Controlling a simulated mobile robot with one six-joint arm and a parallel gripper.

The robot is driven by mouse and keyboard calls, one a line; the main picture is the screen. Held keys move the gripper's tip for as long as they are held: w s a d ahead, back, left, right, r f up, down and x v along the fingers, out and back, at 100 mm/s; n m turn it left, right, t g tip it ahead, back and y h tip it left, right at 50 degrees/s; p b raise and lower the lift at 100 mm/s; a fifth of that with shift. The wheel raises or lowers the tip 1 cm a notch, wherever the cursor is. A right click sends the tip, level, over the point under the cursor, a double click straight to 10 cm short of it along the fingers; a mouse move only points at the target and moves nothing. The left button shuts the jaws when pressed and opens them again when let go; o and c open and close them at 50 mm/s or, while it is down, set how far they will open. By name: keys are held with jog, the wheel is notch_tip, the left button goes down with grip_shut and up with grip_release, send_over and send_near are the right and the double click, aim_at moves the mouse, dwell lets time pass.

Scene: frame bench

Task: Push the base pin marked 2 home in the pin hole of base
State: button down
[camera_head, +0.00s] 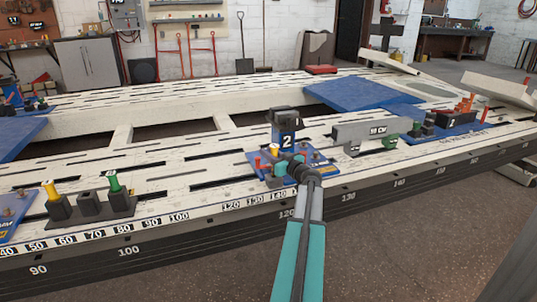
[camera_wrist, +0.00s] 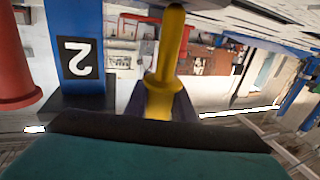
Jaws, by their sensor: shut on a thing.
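The base is a blue plate (camera_head: 256,171) on the white frame bench, with a blue post (camera_head: 284,138) marked 2. The post also shows upside down in the wrist view (camera_wrist: 77,25). My gripper (camera_head: 282,169) is at the base, in front of the post. The pin's yellow top also shows in the head view (camera_head: 275,149). No number on the pin is readable. The pin hole and the pin's lower end are hidden, so its depth cannot be told.
A red pin (camera_wrist: 14,60) stands close beside the post. A dark holder (camera_head: 88,208) with yellow and green pins stands at left. A grey beam (camera_head: 370,131) lies right of the base, before another blue base (camera_head: 445,133). Slots and openings cut the bench top.

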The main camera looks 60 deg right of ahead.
jog(key=shift+f+b, duration=1.45)
jog(key=shift+b, duration=0.2)
dwell(0.4)
jog(key=shift+r, duration=0.2)
jog(key=shift+r, duration=0.35)
jog(key=shift+r, duration=1.15)
jog(key=shift+b, duration=0.75)
dwell(1.2)
jog(key=shift+f, duration=1.5)
dwell(0.8)
